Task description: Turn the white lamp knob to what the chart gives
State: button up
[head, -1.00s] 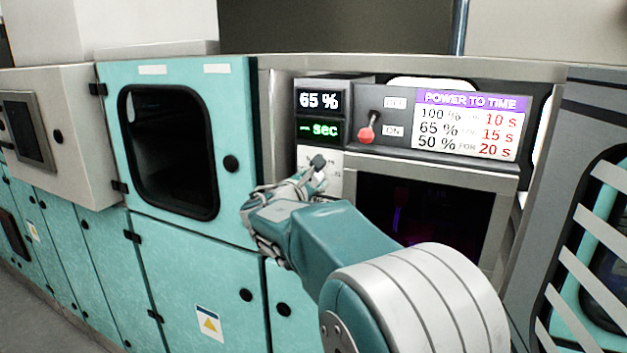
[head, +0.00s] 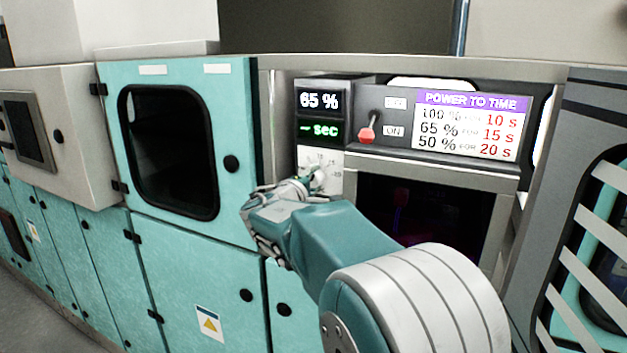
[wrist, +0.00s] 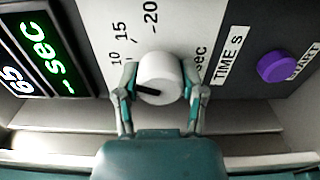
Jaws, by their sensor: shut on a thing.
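The white lamp knob (wrist: 160,78) sits on a white dial plate (wrist: 100,28) marked 10, 15, 20 and sec. Its black pointer mark points left and slightly down in the wrist view, on the side of the 10. My gripper (wrist: 160,88) is shut on the knob, one finger on each side. In the head view my gripper (head: 312,184) is at the dial plate, and its fingers hide most of the knob. The chart (head: 470,125) gives 100 % for 10 s, 65 % for 15 s and 50 % for 20 s. The power display (head: 319,101) reads 65 %.
The seconds display (head: 319,130) shows a dash before sec. A red-tipped lever (head: 367,132) points down toward ON. A purple start button (wrist: 278,66) sits beside a TIME S label in the wrist view. A metal ledge (wrist: 60,145) runs below the dial plate.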

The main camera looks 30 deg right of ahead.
jog(key=shift+f+m, duration=0.25)
jog(key=shift+m, duration=1.45)
jog(key=shift+f, duration=0.1)
jog(key=o, duration=1.1)
jog(key=shift+o, duration=0.2)
jog(key=shift+r, duration=0.2)
